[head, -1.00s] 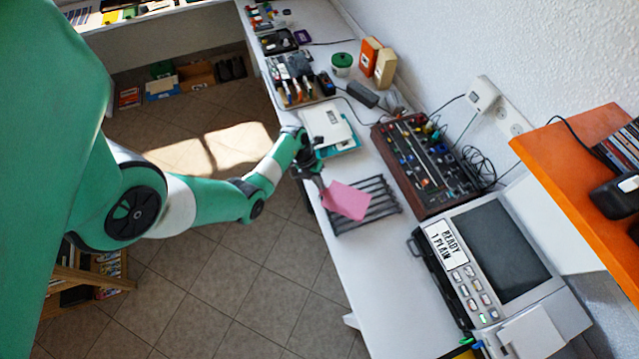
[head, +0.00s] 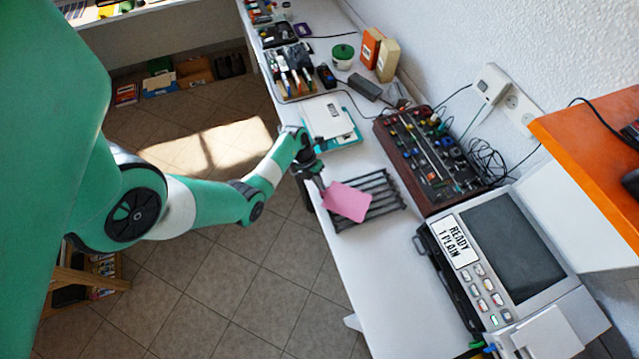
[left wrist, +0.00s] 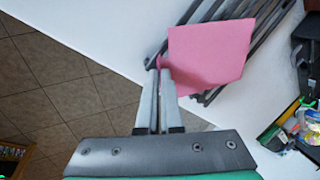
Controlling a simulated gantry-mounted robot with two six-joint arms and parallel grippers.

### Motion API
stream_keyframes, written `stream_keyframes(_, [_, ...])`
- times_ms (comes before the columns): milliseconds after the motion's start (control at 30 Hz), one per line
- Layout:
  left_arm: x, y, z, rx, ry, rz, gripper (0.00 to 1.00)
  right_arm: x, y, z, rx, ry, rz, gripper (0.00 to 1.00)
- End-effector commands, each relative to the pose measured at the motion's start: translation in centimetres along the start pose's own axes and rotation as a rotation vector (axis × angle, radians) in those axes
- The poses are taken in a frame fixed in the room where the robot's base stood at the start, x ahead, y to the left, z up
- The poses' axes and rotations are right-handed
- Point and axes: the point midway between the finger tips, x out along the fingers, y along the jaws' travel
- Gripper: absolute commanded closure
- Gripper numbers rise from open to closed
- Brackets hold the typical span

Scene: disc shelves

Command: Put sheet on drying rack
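My left gripper (head: 322,187) reaches in from the left to the sheet's left edge. In the left wrist view, my left gripper's fingers (left wrist: 158,70) are close together at a corner of the pink sheet (left wrist: 208,55), shut on it. Rack bars (left wrist: 262,20) show beyond the sheet. My right gripper is in neither view.
Papers (head: 328,118) lie behind the rack. An orange shelf (head: 590,160) juts out at right. Bare counter (head: 375,275) shows in front of the rack.

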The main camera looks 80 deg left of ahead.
Motion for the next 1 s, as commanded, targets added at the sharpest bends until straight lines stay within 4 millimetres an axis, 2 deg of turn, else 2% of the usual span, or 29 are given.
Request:
stream_keyframes(433, [0.93, 0.33, 0.03, 0.000, -0.001, 0.000, 1.00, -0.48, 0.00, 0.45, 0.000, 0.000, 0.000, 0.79])
stream_keyframes(633, [0.85, 0.30, 0.03, 0.000, -0.001, 0.000, 0.63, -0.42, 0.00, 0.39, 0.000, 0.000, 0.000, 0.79])
stream_keyframes(900, [0.81, 0.30, 0.02, 0.000, -0.001, 0.000, 0.62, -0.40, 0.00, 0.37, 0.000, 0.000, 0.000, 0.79])
stream_keyframes(1000, [0.16, 0.25, 0.04, 0.000, -0.001, 0.000, 0.62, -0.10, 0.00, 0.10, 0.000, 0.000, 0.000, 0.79])
